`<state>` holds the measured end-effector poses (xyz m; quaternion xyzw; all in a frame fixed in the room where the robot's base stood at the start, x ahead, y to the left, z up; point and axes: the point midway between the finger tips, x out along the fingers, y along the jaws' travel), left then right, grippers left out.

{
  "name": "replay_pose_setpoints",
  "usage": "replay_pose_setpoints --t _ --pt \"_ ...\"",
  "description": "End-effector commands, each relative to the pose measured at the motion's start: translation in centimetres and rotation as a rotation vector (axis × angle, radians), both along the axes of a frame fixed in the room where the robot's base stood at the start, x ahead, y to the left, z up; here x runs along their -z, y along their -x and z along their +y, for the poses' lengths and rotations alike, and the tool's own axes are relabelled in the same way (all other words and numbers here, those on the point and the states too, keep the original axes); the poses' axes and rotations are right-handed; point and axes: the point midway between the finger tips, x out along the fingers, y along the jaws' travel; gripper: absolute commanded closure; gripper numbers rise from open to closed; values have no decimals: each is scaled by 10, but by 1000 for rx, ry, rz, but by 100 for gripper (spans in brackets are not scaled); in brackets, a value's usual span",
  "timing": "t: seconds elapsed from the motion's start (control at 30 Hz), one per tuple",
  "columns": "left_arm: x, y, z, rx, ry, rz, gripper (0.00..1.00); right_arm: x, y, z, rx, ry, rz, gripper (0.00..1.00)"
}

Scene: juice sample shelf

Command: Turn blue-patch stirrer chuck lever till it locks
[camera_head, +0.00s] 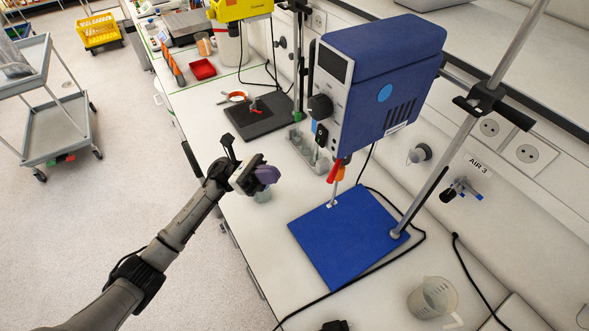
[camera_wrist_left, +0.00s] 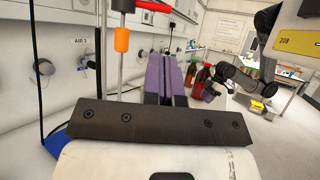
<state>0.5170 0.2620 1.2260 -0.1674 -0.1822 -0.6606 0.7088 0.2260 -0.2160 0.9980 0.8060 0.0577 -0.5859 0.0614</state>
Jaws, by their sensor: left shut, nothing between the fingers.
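The blue stirrer (camera_head: 375,75) with a round light-blue patch (camera_head: 385,93) hangs over a blue base plate (camera_head: 350,238). Under its head are a red lever (camera_head: 334,171) and an orange part (camera_head: 341,174) on the shaft. In the left wrist view the red lever (camera_wrist_left: 122,5) is cut by the top edge, above the orange part (camera_wrist_left: 122,39). My left gripper (camera_head: 266,175) has purple fingers and is shut and empty, left of the lever and apart from it. Its fingers (camera_wrist_left: 171,78) are together in the wrist view. A dark arm, seemingly my right one, shows there; its gripper (camera_wrist_left: 211,93) is unclear.
A glass beaker (camera_head: 433,298) stands on the bench at the front right. A slanted metal stand rod (camera_head: 440,175) rises beside the stirrer. A yellow device (camera_head: 240,9) and a dark plate (camera_head: 258,115) are farther back. Black cables lie around the blue plate.

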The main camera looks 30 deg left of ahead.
Motion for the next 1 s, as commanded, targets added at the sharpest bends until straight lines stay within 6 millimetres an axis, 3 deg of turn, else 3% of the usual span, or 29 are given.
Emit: replay_pose_setpoints --t 0.6,1.0 --pt "-56 -6 -93 2 3 2 100 -52 1 -2 -2 5 1 57" --pt "-63 -8 -114 1 2 2 100 -62 1 1 3 -3 0 57"
